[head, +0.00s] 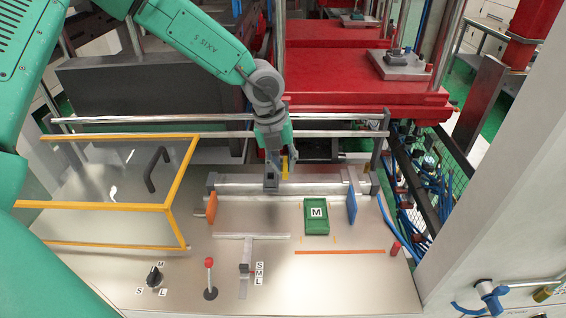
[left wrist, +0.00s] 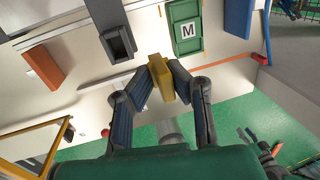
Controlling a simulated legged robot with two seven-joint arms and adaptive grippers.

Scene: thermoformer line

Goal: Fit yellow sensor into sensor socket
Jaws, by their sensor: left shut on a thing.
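The yellow sensor (head: 284,166) is a small yellow block held below my left wrist. It also shows in the left wrist view (left wrist: 160,78), between the fingertips. My left gripper (head: 281,160) is shut on it. A grey box with a dark opening, which looks like the sensor socket (left wrist: 120,42), is up and left of the sensor in the left wrist view, with a visible gap between them. In the head view the socket (head: 271,178) stands at the grey rail, just left of the sensor. My right gripper is not in view.
A green tray marked M (head: 317,228) lies on the panel, with a blue block (head: 351,208) to its right. An orange block (head: 211,208) is at the left. A red-knobbed lever (head: 209,263) and a yellow-framed guard (head: 180,185) stand nearby. A metal bar (head: 330,133) runs behind.

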